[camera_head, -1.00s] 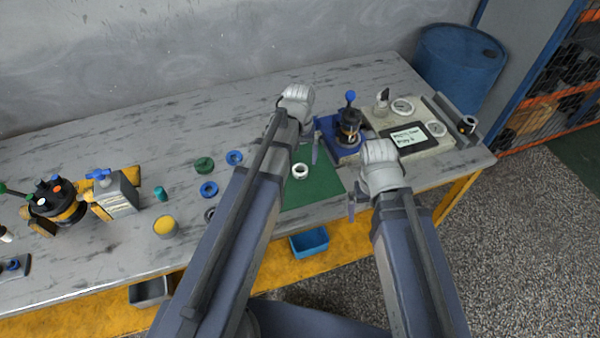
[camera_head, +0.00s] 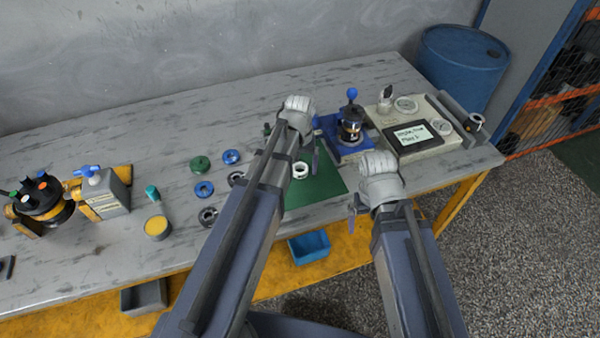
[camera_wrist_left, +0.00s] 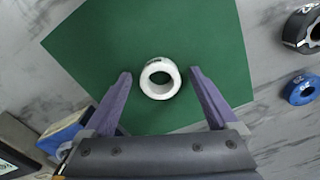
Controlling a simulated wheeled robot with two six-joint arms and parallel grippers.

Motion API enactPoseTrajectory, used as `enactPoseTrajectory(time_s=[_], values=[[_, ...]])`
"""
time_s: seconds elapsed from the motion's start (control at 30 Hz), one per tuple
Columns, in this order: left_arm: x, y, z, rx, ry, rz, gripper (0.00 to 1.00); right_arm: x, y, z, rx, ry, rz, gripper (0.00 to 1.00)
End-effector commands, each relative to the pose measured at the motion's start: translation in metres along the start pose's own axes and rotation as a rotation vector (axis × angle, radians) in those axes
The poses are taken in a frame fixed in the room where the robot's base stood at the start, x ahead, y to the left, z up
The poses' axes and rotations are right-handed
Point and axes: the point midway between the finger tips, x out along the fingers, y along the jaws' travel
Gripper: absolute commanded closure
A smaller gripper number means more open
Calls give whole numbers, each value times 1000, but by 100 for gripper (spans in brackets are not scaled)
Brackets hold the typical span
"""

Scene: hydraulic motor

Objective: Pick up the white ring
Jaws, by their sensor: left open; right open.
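The white ring (camera_head: 300,170) lies on the green mat (camera_head: 322,186) on the workbench. In the left wrist view the white ring (camera_wrist_left: 160,78) shows its dark centre hole and lies on the green mat (camera_wrist_left: 100,40). My left gripper (camera_wrist_left: 160,76) is open, with one finger on each side of the ring in that view and visible gaps between. In the head view my left gripper (camera_head: 305,150) is just above the mat, beside the ring; its inner finger is hidden by my arm. My right gripper (camera_head: 358,205) is open and empty near the bench's front edge.
A blue-based device (camera_head: 345,140) with a blue knob stands right of the mat, beside a fixture with a label (camera_head: 412,135). Blue rings (camera_head: 204,189) and a green disc (camera_head: 200,164) lie to the left. A blue bin (camera_head: 309,246) sits below the bench edge.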

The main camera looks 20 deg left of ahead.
Motion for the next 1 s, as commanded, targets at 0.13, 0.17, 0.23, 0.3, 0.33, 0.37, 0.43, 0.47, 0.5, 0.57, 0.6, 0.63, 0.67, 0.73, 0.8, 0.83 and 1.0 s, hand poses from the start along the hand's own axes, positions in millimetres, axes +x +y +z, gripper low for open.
enactPoseTrajectory(time_s=[0.13,0.17,0.23,0.3,0.33,0.37,0.43,0.47,0.5,0.57,0.6,0.63,0.67,0.73,0.8,0.83,1.0], values=[[-1,0,0,0,0,0,17,-1,0,0,0,0,0,0],[-1,0,0,0,0,0,21,-1,0,0,0,0,0,0],[-1,0,0,0,0,0,29,-1,0,0,0,0,0,0],[-1,0,0,0,0,0,36,-1,0,0,0,0,0,0],[-1,0,0,0,0,0,40,-1,0,0,0,0,0,0],[-1,0,0,0,0,0,43,-1,0,0,0,0,0,0],[-1,0,0,0,0,0,51,-1,0,0,0,0,0,0],[-1,0,0,0,0,0,54,-1,0,0,0,0,0,0],[-1,0,0,0,0,0,59,-1,0,0,0,0,0,0],[-1,0,0,0,0,0,66,-1,0,0,0,0,0,0],[-1,0,0,0,0,0,70,-1,0,0,0,0,0,0],[-1,0,0,0,0,0,74,-1,0,0,0,0,0,0],[-1,0,0,0,0,0,77,-1,0,0,0,0,0,0],[-1,0,0,0,0,0,85,-1,0,0,0,0,0,0],[-1,0,0,0,0,0,93,-1,0,0,0,0,0,0],[-1,0,0,0,0,0,95,-1,0,0,0,0,0,0],[-1,0,0,0,0,0,100,-1,0,0,0,0,0,0]])
